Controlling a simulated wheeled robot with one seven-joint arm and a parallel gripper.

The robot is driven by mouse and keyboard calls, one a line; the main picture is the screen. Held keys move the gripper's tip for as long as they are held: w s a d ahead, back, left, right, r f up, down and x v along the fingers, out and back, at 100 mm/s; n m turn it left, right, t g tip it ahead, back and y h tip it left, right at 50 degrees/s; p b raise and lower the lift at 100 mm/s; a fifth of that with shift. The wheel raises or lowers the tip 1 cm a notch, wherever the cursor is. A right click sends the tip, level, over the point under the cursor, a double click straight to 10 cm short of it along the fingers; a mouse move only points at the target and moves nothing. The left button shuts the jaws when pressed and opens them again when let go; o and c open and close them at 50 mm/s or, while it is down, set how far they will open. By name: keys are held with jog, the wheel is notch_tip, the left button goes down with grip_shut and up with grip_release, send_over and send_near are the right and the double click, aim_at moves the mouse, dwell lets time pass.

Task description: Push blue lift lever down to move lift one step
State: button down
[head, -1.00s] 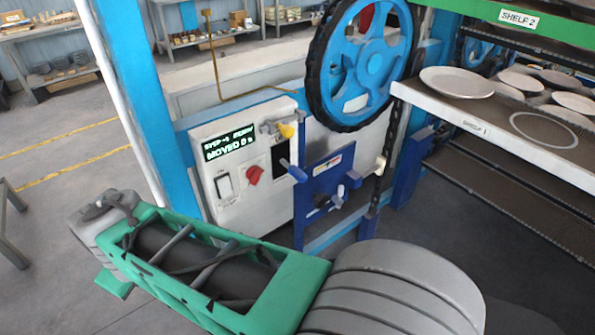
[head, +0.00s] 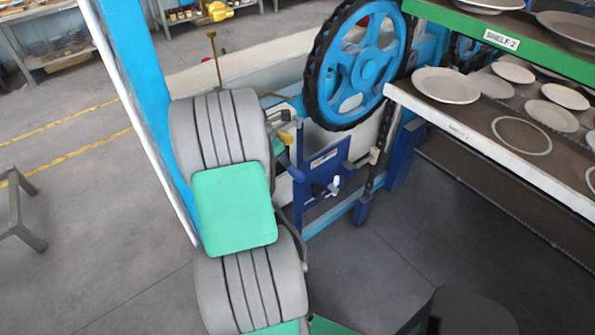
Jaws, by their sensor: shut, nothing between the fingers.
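My green and grey arm stands in front of the control panel and hides most of it, including the display and switches. My gripper is not discernible; it is either behind the arm or outside the picture.
The shelf rack with plates (head: 446,85) fills the right side. A blue post with a white pipe (head: 145,130) stands left of my arm. A low bench frame (head: 18,205) is at the far left. The floor in front of the rack is clear.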

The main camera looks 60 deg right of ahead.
aim_at(295, 173)
jog(key=b+x, duration=0.6)
jog(key=b, duration=0.1)
jog(key=shift+w+a+f, duration=0.1)
jog(key=shift+f, duration=0.4)
